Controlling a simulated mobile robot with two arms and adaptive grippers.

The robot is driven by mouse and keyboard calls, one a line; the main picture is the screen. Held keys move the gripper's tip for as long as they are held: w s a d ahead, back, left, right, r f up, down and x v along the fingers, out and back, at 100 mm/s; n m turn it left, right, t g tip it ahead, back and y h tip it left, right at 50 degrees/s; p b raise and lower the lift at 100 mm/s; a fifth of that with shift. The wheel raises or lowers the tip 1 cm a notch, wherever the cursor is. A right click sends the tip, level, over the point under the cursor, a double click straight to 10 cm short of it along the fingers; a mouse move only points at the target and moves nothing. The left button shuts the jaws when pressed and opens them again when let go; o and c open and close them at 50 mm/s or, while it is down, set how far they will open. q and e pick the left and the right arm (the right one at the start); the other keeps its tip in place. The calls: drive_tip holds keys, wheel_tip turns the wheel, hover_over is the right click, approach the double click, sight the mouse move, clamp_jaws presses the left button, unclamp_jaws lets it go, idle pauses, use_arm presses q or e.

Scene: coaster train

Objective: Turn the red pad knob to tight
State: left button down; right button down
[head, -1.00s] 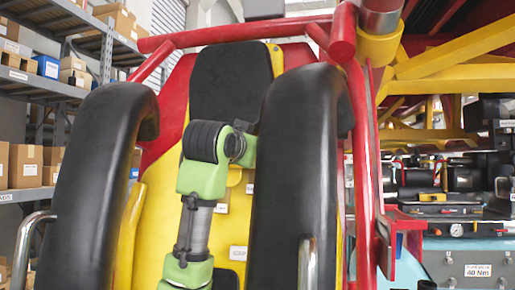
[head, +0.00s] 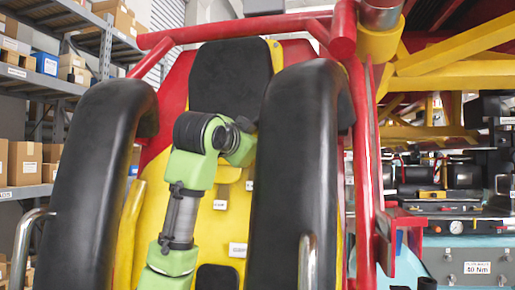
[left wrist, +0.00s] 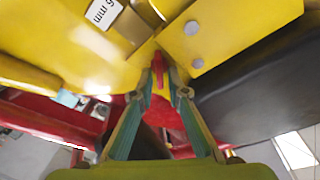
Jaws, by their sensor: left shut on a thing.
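In the left wrist view, the two fingertips of my left gripper (left wrist: 158,82) are closed on a small red knob (left wrist: 157,65). The knob sits by yellow panels, and the fingers hide part of it. A larger red surface shows below it, between the fingers. Whether the knob is tight cannot be read here. In the head view my green and grey arm rises in front of the yellow and red seat (head: 215,215) and bends right behind the right black restraint (head: 295,170). The left gripper and knob are hidden there. My right gripper is not in view.
A left black restraint (head: 105,170) and red frame tubes (head: 365,150) flank the arm closely. Shelves with boxes (head: 25,163) stand at the left. A workbench with a "40 Nm" label (head: 477,268) is at the right. A dark pad (left wrist: 265,90) lies close beside the gripper.

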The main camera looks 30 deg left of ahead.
use_arm(q)
drive_tip(key=shift+d+f+m+g+h, duration=0.1)
drive_tip(key=shift+m+g+h, duration=0.25)
drive_tip(key=shift+m, duration=1.45)
drive_tip(key=shift+f+m+g+h, duration=0.1)
drive_tip(key=shift+m+g+h, duration=0.25)
drive_tip(key=shift+m, duration=1.45)
drive_tip(key=shift+d+f+m+g+h, duration=0.15)
drive_tip(key=shift+m+g, duration=0.25)
drive_tip(key=shift+m, duration=1.4)
drive_tip(key=shift+a, duration=0.1)
drive_tip(key=c, duration=2.3)
unclamp_jaws()
drive_tip(key=shift+o, duration=0.4)
drive_tip(key=shift+s+r, duration=0.1)
